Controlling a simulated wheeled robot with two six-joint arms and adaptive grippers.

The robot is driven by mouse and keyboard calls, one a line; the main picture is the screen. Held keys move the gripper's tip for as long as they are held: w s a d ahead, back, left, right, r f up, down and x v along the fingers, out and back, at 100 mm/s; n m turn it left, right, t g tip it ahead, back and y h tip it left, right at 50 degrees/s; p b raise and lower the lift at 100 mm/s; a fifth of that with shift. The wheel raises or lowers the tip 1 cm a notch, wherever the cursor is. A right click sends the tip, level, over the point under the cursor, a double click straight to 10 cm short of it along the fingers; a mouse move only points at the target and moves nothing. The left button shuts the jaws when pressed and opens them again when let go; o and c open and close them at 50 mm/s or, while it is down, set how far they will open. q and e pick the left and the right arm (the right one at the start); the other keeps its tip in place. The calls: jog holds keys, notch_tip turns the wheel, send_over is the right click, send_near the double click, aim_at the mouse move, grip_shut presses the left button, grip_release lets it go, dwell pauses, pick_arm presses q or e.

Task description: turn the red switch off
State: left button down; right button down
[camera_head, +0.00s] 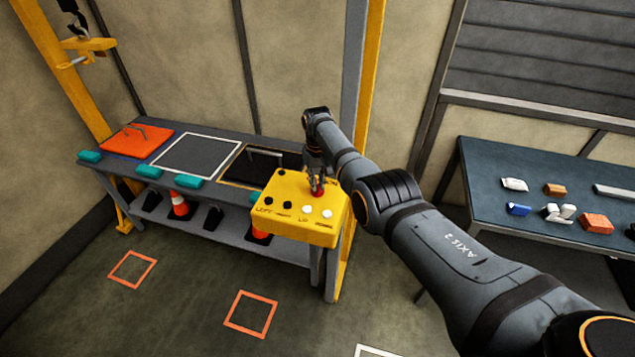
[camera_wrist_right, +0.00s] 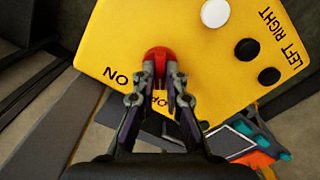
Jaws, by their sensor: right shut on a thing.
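The red switch (camera_head: 317,190) stands on the top face of a yellow control box (camera_head: 290,222). My right gripper (camera_head: 317,178) reaches down to it from above. In the right wrist view the red switch (camera_wrist_right: 160,55) sits between the fingertips of my right gripper (camera_wrist_right: 160,75), which is shut on it. The yellow panel (camera_wrist_right: 195,70) carries the word ON to the left of the switch; another label below it is partly hidden by the fingers. Which position the switch is in cannot be told. My left gripper is not in view.
Black and white buttons (camera_head: 307,211) line the box's front. Behind it a grey bench (camera_head: 225,150) holds an orange panel (camera_head: 137,142) and teal blocks. A yellow post (camera_head: 372,60) stands close behind my right arm. A dark table (camera_head: 500,160) with small parts is at right.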

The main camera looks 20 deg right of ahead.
aim_at(318, 186)
jog(key=shift+n, duration=0.8)
jog(key=c, duration=1.4)
grip_release()
jog(key=shift+r, duration=0.15)
notch_tip(318, 186, up, 12)
